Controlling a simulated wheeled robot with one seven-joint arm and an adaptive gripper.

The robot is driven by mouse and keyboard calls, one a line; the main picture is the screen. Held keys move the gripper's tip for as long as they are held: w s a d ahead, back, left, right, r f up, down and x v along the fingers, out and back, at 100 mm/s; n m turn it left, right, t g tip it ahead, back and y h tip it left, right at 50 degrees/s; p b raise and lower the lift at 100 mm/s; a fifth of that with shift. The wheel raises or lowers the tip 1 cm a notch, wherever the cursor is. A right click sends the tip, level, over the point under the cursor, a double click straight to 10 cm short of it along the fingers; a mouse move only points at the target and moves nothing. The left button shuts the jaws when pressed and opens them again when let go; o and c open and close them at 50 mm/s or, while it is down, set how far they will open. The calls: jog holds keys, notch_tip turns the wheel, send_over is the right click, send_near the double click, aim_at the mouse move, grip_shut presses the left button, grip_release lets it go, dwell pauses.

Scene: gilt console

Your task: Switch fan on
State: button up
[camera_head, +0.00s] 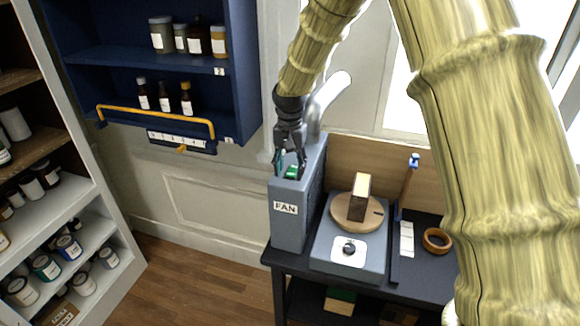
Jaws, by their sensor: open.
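The fan unit (289,215) is a tall blue-grey box with a "FAN" label on its front. It stands at the left end of a dark table, and a pale curved pipe rises behind it. A green switch (292,172) shows on its top face. My gripper (290,172) is open and points down at the top of the box, with its fingers around or just above the green switch. I cannot tell whether they touch it. The fingers partly hide the switch, so its position is unclear.
Right of the fan, a grey device (322,252) with a knob carries a round wooden disc (343,216) and a block. A blue-topped post (408,180) and wooden ring (437,240) are farther right. A blue wall cabinet (135,87) with bottles hangs left. My arm hides the right side.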

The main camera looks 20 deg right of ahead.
jog(key=shift+f, duration=0.65)
jog(key=c, duration=1)
jog(key=shift+w+d+r+g+y, duration=0.2)
jog(key=shift+g+y, duration=0.45)
jog(key=shift+g, duration=0.3)
jog(key=shift+w+d+r+g+y, duration=0.1)
jog(key=shift+w+r+g+y, duration=0.1)
jog(key=shift+g+y, duration=0.6)
